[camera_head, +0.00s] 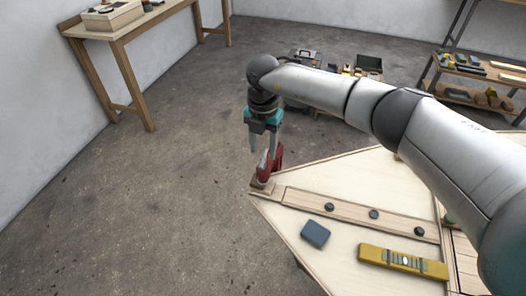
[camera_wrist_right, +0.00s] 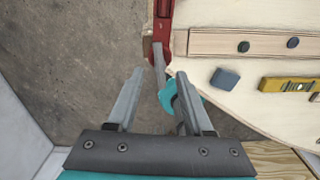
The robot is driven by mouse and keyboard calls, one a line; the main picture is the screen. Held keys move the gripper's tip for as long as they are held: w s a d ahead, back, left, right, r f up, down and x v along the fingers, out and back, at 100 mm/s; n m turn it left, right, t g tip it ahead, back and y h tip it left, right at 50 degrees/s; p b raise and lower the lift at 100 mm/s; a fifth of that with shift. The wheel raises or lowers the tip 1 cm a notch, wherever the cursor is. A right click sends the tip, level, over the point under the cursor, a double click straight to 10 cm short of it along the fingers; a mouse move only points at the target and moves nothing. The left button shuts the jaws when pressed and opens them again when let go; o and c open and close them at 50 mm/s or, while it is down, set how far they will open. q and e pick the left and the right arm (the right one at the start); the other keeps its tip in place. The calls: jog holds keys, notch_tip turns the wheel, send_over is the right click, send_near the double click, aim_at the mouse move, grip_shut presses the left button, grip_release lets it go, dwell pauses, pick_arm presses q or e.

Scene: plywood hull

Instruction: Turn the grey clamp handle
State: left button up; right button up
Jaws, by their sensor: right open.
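In the head view the grey handle (camera_head: 263,163) is small beside the red body. My right gripper (camera_head: 263,146) is open and points down just above the clamp. In the wrist view, the handle's end appears between the open fingers (camera_wrist_right: 158,78); contact cannot be told. My left gripper is not in view.
The hull panel (camera_head: 345,180) carries a wooden strip with several dark knobs, a blue-grey block (camera_head: 315,233) and a yellow level (camera_head: 403,262). A teal rounded part (camera_wrist_right: 170,97) shows by one finger. A workbench (camera_head: 120,40) stands at the wall. The floor left is clear.

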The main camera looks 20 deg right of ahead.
aim_at(263, 158)
notch_tip(263, 158, up, 13)
jog(key=shift+f, duration=0.1)
dwell(0.6)
